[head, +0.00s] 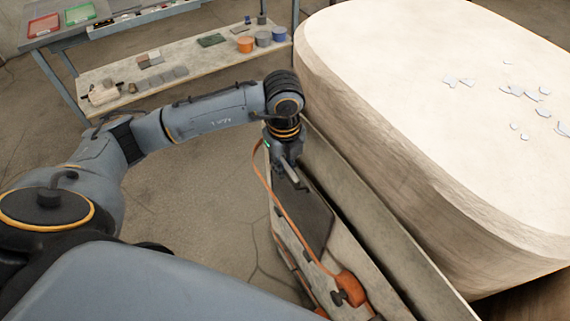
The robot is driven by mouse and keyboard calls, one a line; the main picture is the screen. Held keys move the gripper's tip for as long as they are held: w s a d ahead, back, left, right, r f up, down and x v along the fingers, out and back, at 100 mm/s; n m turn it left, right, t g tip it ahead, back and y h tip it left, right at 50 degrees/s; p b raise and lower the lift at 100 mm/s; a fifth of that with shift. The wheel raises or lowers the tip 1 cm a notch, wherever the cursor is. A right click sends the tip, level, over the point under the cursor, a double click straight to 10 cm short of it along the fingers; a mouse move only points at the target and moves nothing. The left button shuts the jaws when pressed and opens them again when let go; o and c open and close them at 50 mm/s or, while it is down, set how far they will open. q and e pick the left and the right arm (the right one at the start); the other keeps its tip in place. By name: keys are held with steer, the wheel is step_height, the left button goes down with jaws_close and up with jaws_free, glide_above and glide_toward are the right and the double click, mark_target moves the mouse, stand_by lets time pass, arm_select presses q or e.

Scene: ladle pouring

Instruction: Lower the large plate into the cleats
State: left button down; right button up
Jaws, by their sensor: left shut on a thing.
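My left gripper (291,178) points down beside the big pale block, shut on the top edge of a dark grey plate (314,222), which looks like the large plate. The plate hangs steeply below the fingers, inside a narrow rack beside the block. Its lower edge lies near the rack's pale inner side; I cannot tell whether it touches. The cleats cannot be made out clearly. My right gripper is out of view.
A long grey panel (365,225) stands between rack and pale block (400,150). A shelf (180,75) with small items is behind. Floor left of the rack is clear.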

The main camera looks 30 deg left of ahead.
arm_select(q)
steer(key=shift+f+b, duration=0.35)
steer(key=shift+b, duration=0.1)
stand_by(0.7)
steer(key=c, duration=1.3)
jaws_free()
steer(key=shift+s+f, duration=0.2)
step_height(320, 180, up, 12)
steer(key=shift+r, duration=0.15)
